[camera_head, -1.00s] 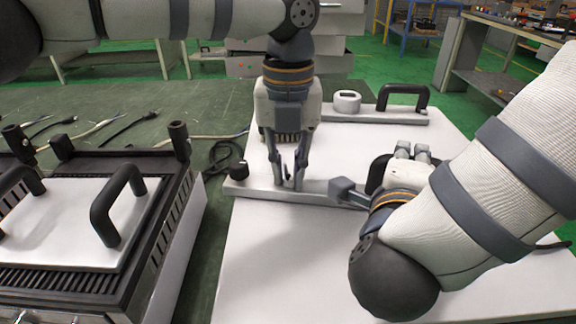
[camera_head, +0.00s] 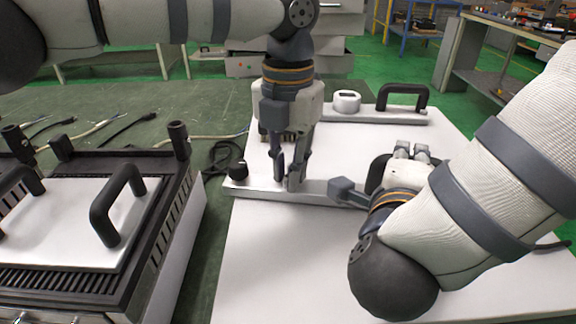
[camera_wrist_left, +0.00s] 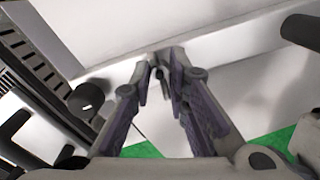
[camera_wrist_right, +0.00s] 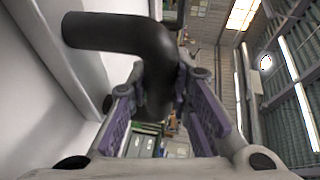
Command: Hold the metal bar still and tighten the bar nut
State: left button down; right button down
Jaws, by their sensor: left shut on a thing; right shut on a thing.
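The pale metal bar (camera_head: 318,188) lies across the white panel (camera_head: 270,250), with a black knob (camera_head: 238,169) at its left end. My left gripper (camera_head: 286,184) points down at the bar, its fingers close together. In the left wrist view the fingertips (camera_wrist_left: 162,65) close on a small part at the bar, which I take as the bar nut; it is mostly hidden. My right gripper (camera_wrist_right: 160,88) is shut on the bar's black handle (camera_wrist_right: 115,33). In the head view that handle (camera_head: 378,172) is mostly hidden by my right arm.
A second bar (camera_head: 385,117) with a black handle (camera_head: 403,90) and a white round part (camera_head: 347,101) lies at the panel's back. A grill-like unit (camera_head: 70,225) with black handles stands at left. Cables lie on the green table (camera_head: 140,135). The panel's front is clear.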

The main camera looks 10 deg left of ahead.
pick_arm(q)
jog(key=c, duration=1.6)
grip_release()
jog(key=shift+o, duration=0.2)
notch_tip(320, 180, up, 12)
pick_arm(e)
jog(key=c, duration=1.4)
grip_release()
jog(key=shift+o, duration=0.2)
